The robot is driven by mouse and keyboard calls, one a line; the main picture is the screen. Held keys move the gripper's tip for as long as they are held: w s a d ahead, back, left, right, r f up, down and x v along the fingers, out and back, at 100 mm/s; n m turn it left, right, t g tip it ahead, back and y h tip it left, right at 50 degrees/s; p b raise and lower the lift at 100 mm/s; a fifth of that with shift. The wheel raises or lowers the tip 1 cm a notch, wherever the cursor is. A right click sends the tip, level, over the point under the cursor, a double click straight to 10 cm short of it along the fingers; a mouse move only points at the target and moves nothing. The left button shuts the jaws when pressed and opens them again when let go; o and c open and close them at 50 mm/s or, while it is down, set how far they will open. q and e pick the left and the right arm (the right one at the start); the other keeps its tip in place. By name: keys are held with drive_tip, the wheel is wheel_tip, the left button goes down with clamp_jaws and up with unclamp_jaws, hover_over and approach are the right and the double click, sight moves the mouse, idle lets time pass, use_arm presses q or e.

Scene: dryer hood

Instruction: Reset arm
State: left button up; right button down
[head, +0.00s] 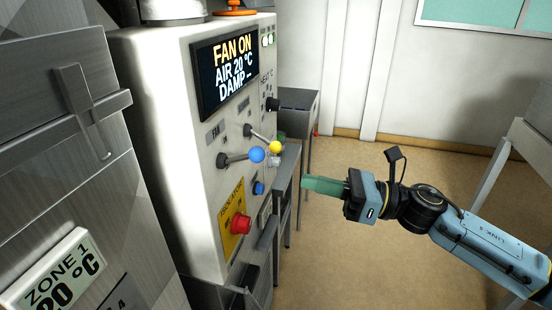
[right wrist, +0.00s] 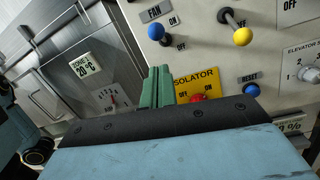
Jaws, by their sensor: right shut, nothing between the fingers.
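My right gripper (head: 306,183) comes in from the right in the head view. Its green fingers are shut with nothing between them and point left toward the control panel (head: 205,150). It is apart from the panel, to the right of the levers. In the right wrist view the closed fingers (right wrist: 157,88) show in front of the panel, left of the yellow isolator plate (right wrist: 196,83). The fan lever has a blue knob (head: 257,154) and another lever has a yellow knob (head: 275,147). My left gripper is not in view.
The display (head: 228,68) reads "FAN ON", "AIR 20 °C" and "DAMP". A red isolator knob (head: 241,223) and a blue reset button (head: 258,188) sit low on the panel. A steel door (head: 60,130) stands at left. Open floor (head: 350,260) lies below my right arm.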

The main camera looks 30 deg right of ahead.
drive_tip(key=w+d+f+m+t+h+b, duration=0.1)
drive_tip(key=w+d+f+m+t+h, duration=0.1)
drive_tip(key=d+f+m+h, duration=0.45)
drive_tip(key=w+d+f+m+t+h+b, duration=0.1)
drive_tip(key=w+d+f+m+t+h, duration=0.2)
drive_tip(key=f+m, duration=0.7)
drive_tip(key=s+d+f+m+g+h, duration=0.2)
drive_tip(key=s+d+f+m+h, duration=0.3)
drive_tip(key=f, duration=0.8)
drive_tip(key=s+f+m+g+h, duration=0.15)
drive_tip(key=f+m, duration=0.55)
drive_tip(key=f, duration=0.7)
drive_tip(key=s+a+f+m+g+b, duration=0.1)
drive_tip(key=s+a+f+m+g, duration=0.2)
drive_tip(key=s+f, duration=0.45)
drive_tip(key=s+a+f+m+g+b, duration=0.1)
drive_tip(key=s+a+f+m+g, duration=0.2)
drive_tip(key=s+f, duration=0.5)
drive_tip(key=s+a+f+m+g, duration=0.3)
drive_tip(key=s+a+f, duration=0.2)
drive_tip(key=s, duration=0.5)
drive_tip(key=s+a+f+m+g+b, duration=0.1)
drive_tip(key=s+a+f+m+g, duration=0.2)
drive_tip(key=s+f, duration=0.4)
drive_tip(key=s+a+m, duration=0.1)
drive_tip(key=s+a, duration=0.1)
drive_tip(key=shift+s+a+y, duration=0.25)
drive_tip(key=shift+s+y, duration=0.05)
drive_tip(key=shift+s, duration=0.05)
drive_tip(key=shift+m+g, duration=0.25)
